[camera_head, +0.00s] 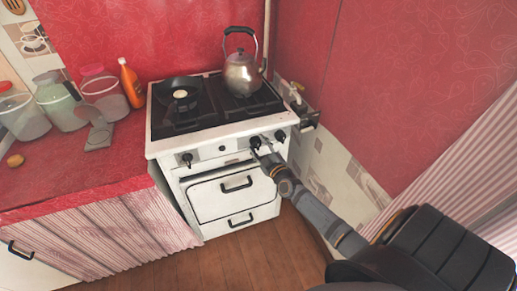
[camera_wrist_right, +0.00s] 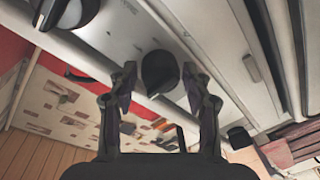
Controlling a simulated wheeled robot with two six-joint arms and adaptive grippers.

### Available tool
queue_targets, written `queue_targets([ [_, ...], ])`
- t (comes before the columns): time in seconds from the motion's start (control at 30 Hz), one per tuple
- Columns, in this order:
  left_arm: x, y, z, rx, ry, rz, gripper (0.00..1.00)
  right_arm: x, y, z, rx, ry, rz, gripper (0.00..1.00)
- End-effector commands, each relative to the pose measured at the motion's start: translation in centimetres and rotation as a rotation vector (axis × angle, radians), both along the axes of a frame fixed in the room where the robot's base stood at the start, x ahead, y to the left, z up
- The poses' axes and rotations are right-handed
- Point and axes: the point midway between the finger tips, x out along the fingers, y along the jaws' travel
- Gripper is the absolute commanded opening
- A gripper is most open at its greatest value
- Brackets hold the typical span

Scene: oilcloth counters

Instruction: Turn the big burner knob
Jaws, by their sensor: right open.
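The white stove (camera_head: 165,147) has several black knobs along its front panel. One knob (camera_wrist_right: 160,74) lies between the two spread fingers of my right gripper (camera_wrist_right: 162,82) in the right wrist view, with gaps on both sides. In the head view the right gripper (camera_head: 262,150) reaches the right part of the panel, at the knob (camera_head: 255,142) left of the rightmost knob (camera_head: 280,135). Another knob (camera_head: 187,159) is at the panel's left. A larger-looking black knob (camera_wrist_right: 66,12) is partly cut off in the wrist view. I cannot tell which knob is the big burner's. My left gripper is out of view.
A kettle (camera_head: 242,76) and a black pan (camera_head: 172,86) stand on the stove top. An oven handle (camera_head: 236,184) sticks out below the panel. Jars (camera_head: 104,97) and an orange bottle (camera_head: 131,85) are on the red counter (camera_head: 75,165) at left. The wooden floor in front is clear.

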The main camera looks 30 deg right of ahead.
Motion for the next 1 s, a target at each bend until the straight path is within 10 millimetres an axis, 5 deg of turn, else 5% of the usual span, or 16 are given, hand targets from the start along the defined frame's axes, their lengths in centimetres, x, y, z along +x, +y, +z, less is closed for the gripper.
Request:
queue_targets([
  [0.23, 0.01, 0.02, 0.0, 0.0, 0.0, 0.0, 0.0, 0.14, 0.01, 0.03, 0.001, 0.001, 0.001, 0.49],
  [0.57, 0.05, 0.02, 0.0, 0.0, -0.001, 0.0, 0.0, 0.11, 0.02, 0.03, 0.001, 0.001, 0.001, 0.08],
  [1.0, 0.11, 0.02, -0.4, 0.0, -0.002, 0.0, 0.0, 0.11, 0.03, -0.13, 0.119, -0.028, 0.001, 0.08],
])
